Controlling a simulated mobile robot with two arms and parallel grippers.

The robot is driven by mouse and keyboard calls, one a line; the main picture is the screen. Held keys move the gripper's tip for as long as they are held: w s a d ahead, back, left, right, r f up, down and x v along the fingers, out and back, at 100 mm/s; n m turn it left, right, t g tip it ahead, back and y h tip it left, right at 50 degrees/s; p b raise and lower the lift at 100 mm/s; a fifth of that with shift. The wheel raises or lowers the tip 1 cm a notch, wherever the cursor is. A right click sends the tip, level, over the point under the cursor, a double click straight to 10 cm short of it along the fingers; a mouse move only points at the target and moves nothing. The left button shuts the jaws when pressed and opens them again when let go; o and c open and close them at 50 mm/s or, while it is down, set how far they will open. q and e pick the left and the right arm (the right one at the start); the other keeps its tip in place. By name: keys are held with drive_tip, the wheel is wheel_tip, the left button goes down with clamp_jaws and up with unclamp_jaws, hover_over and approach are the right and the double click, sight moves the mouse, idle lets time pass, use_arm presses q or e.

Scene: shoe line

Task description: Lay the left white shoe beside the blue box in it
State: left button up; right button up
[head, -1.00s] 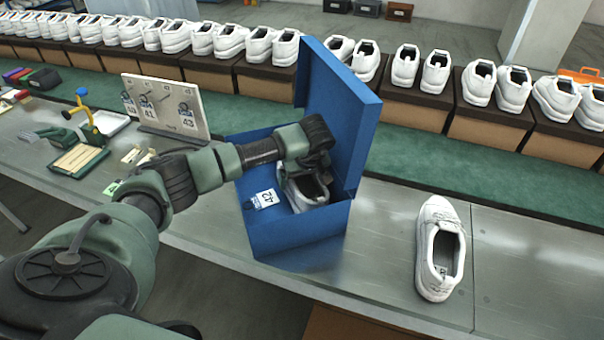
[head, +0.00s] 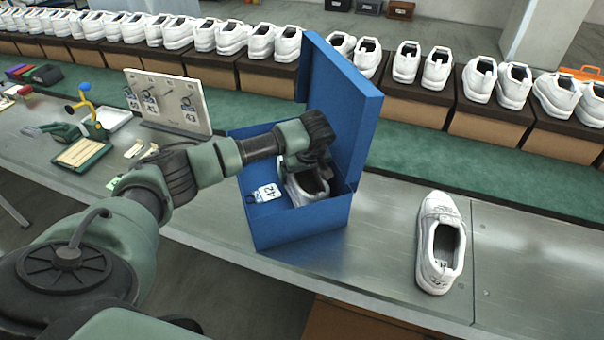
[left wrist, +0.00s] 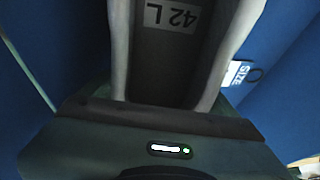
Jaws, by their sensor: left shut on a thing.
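A white shoe (head: 322,197) with a dark inside is in the open blue box (head: 300,223), in its right part. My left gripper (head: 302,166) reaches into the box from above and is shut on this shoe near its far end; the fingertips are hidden. In the left wrist view the shoe (left wrist: 228,50) fills the middle, with a "42 L" label on its insole. Whether its sole touches the box floor is hidden. A second white shoe (head: 440,205) lies on the table to the right of the box. My right gripper is not in view.
A size tag marked 42 (head: 267,193) lies in the box's left part. The raised lid (head: 345,110) stands behind the shoe. A tag board (head: 165,100) stands at the left. The metal table (head: 520,250) is clear right of the loose shoe.

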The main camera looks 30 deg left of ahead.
use_arm(q)
drive_tip(key=shift+f+b, duration=0.4)
drive_tip(key=shift+f, duration=0.1)
drive_tip(key=o, duration=1.5)
drive_tip(key=shift+o, duration=0.2)
drive_tip(key=v, duration=0.8)
drive_tip(key=shift+b, duration=0.35)
